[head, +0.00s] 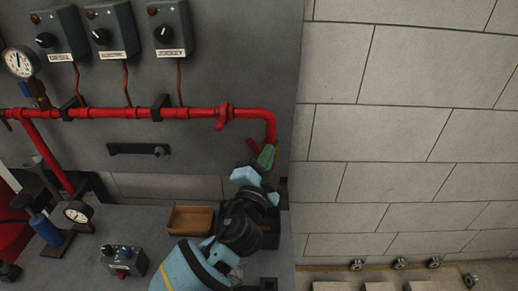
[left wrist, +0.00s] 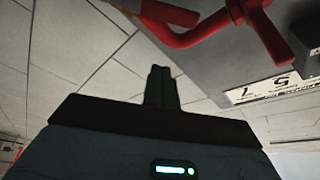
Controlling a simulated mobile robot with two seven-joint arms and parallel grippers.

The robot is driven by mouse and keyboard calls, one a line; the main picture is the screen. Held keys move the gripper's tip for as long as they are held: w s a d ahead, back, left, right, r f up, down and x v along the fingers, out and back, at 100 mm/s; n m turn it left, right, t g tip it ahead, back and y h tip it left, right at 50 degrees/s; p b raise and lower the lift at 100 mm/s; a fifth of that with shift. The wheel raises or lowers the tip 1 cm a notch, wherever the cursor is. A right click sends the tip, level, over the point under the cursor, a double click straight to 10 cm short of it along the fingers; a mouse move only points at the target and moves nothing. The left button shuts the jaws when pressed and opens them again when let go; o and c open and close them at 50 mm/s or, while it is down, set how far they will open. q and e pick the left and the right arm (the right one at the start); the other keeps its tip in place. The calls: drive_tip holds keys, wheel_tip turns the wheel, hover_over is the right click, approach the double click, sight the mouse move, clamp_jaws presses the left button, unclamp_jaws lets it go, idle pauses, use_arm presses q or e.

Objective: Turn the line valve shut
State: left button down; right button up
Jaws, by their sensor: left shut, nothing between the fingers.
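The red pipe (head: 150,113) runs along the grey panel and bends down at its right end. A red lever-like part (head: 253,145) sticks out to the left near that lower end, and I take it as the line valve's handle. Another red fitting (head: 223,116) sits on the pipe. My left gripper (head: 267,157) has its green fingers shut and empty, close to the red lever; contact cannot be told. In the left wrist view, the shut fingers (left wrist: 162,86) point up, apart from a red bar (left wrist: 265,35) joined to a curved red pipe (left wrist: 195,38).
Several switch boxes (head: 111,30) and a gauge (head: 19,62) are on the panel. A brown tray (head: 190,220), a small control box (head: 124,261) and another gauge (head: 78,212) stand on the grey bench below. A pale block wall (head: 400,130) is to the right.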

sight(259, 150)
use_arm(q)
drive_tip(key=w, duration=0.1)
drive_tip(key=w+a+f, duration=0.1)
drive_tip(key=w+a, duration=0.1)
drive_tip(key=w, duration=0.1)
drive_tip(key=shift+w+f, duration=0.1)
drive_tip(key=shift+f, duration=0.2)
idle(0.4)
